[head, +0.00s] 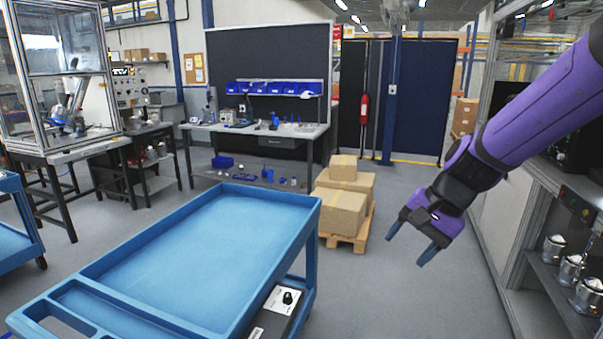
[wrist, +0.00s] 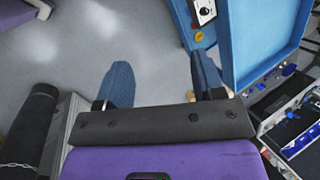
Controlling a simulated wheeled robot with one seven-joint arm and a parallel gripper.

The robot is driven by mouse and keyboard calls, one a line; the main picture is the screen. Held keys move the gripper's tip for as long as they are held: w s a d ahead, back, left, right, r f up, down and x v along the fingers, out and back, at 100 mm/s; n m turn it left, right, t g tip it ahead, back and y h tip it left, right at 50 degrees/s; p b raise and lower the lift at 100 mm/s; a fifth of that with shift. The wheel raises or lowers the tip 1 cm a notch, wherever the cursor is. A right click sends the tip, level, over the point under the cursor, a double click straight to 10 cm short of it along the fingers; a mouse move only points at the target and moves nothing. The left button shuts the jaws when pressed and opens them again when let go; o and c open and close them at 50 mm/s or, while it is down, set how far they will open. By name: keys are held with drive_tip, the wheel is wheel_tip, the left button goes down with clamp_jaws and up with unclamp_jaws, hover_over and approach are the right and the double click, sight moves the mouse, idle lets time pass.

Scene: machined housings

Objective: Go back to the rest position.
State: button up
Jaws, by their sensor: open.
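My gripper (head: 411,239) hangs in the air at the right of the head view, at the end of my purple arm. Its two blue fingers are apart with nothing between them. In the wrist view the open gripper (wrist: 162,88) shows bare grey floor between and beyond its fingers. It touches nothing that I can see.
An empty blue cart (head: 190,245) stands in front, left of my gripper, with a dark control box (head: 278,313) at its side. Cardboard boxes (head: 343,205) sit on a pallet behind. At right, a shelf holds several metal housings (head: 571,268). Floor between is clear.

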drive_tip(key=s+d+r+n+t+h, duration=0.2)
drive_tip(key=s+d+r, duration=0.3)
drive_tip(key=s, duration=0.4)
drive_tip(key=s+d+r+n+t+h, duration=0.2)
drive_tip(key=s+d+r+n, duration=0.3)
drive_tip(key=s, duration=0.4)
drive_tip(key=shift+d+r+h, duration=0.3)
drive_tip(key=shift+r+h, duration=0.2)
drive_tip(key=shift+r, duration=0.35)
